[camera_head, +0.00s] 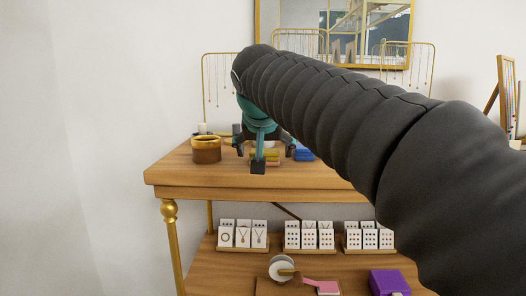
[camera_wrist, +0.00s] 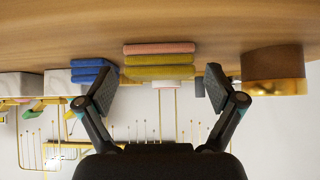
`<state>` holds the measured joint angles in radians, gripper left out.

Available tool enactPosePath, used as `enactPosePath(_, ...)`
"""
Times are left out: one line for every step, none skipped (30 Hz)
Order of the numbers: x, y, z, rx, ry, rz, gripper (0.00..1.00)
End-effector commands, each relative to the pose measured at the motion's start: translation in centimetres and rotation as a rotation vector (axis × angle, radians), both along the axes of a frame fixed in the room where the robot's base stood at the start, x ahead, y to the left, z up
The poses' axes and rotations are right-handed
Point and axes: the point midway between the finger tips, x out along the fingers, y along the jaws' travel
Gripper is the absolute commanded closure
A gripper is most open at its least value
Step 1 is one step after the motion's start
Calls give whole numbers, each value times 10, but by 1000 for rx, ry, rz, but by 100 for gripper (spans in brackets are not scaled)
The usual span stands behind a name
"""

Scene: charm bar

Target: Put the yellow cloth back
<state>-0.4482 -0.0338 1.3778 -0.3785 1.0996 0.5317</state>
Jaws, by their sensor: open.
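The folded yellow cloth (camera_head: 266,153) is on the wooden tabletop, partly hidden behind my gripper in the head view. In the wrist view, which is upside down, the yellow cloth (camera_wrist: 160,66) lies on a folded pink cloth (camera_wrist: 160,48). My gripper (camera_head: 264,150) is open over the tabletop, in front of the cloths. In the wrist view the fingers of my gripper (camera_wrist: 159,82) are spread wide, with the yellow cloth between and beyond the tips. Nothing is held. I cannot tell whether a finger touches the cloth.
A brown pot with a gold rim (camera_head: 206,152) stands left of my gripper. Folded blue cloths (camera_head: 304,154) lie to its right. Necklace stands (camera_head: 221,82) and a mirror (camera_head: 345,35) are behind. A lower shelf holds jewellery cards (camera_head: 243,234) and a purple box (camera_head: 389,282).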

Motion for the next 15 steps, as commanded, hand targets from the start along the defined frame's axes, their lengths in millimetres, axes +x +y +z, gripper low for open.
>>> enactPosePath(-5, 1, 6, 1, -3, 1, 7)
enactPosePath(-9, 1, 9, 1, -3, 1, 7)
enactPosePath(-14, 1, 15, 3, -5, 1, 7)
enactPosePath(-18, 1, 19, 3, -4, 1, 7)
enactPosePath(-22, 1, 23, 3, -4, 1, 7)
enactPosePath(-28, 2, 29, 3, -4, 3, 7)
enactPosePath(-33, 2, 33, 3, -4, 3, 7)
enactPosePath(-37, 2, 38, 3, -4, 2, 7)
enactPosePath(-43, 2, 44, 3, -4, 2, 7)
enactPosePath(-47, 2, 48, 3, -4, 3, 7)
enactPosePath(-51, 3, 52, 2, -3, 2, 7)
enactPosePath(-56, 3, 57, 2, -4, 2, 7)
enactPosePath(-60, 2, 60, 1, -3, 1, 7)
enactPosePath(-63, 2, 64, 1, -3, 1, 7)
enactPosePath(-67, 3, 67, 2, -3, 2, 7)
